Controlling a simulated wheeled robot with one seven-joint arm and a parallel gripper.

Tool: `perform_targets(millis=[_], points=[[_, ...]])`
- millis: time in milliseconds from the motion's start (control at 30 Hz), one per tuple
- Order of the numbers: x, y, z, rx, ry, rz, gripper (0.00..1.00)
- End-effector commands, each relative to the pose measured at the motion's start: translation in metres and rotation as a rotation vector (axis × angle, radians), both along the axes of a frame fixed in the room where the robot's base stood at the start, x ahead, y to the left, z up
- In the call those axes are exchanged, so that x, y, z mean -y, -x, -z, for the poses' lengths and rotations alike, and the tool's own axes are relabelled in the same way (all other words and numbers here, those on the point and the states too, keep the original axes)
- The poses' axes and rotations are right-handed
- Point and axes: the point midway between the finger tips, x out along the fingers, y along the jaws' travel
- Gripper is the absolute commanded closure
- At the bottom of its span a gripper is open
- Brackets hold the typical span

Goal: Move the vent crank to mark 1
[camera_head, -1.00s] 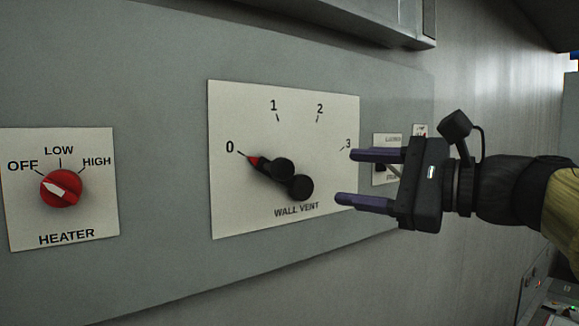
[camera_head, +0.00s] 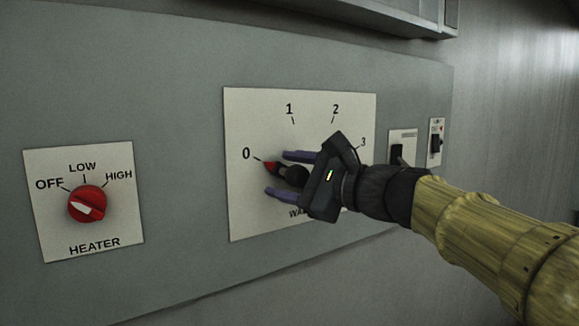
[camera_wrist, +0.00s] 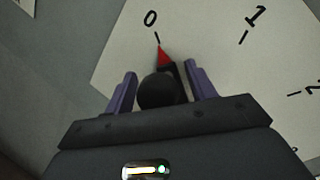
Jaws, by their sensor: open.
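The vent crank (camera_head: 290,174) is black with a red pointer tip, on the white WALL VENT plate (camera_head: 255,110). Its red tip (camera_wrist: 165,56) points at mark 0 in both views. Mark 1 (camera_head: 289,109) is up and to the right of mark 0. My gripper (camera_head: 291,175) is open, its purple fingers reaching toward the plate above and below the crank's knob. In the wrist view the round black knob (camera_wrist: 161,91) lies between the two fingers, with a small gap seen at the left. My gripper hides part of the crank and the plate's lower right.
A HEATER plate with a red knob (camera_head: 87,204) is to the left. Small switches (camera_head: 397,154) on plates are to the right, behind my arm. A box-like edge (camera_head: 400,15) juts out above the panel. The panel between the plates is bare.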

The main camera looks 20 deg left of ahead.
Motion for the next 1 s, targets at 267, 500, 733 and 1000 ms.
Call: perform_targets(millis=[267, 500, 733, 1000], points=[[-0.0013, -0.0004, 0.0003, 0.001, 0.0, 0.0, 0.44], [-0.0013, -0.0002, 0.001, -0.001, 0.001, -0.001, 0.91], [-0.0007, -0.0007, 0.002, -0.006, 0.0, -0.001, 1.0], [0.0032, -0.004, 0.0005, -0.027, -0.015, 0.006, 1.0]])
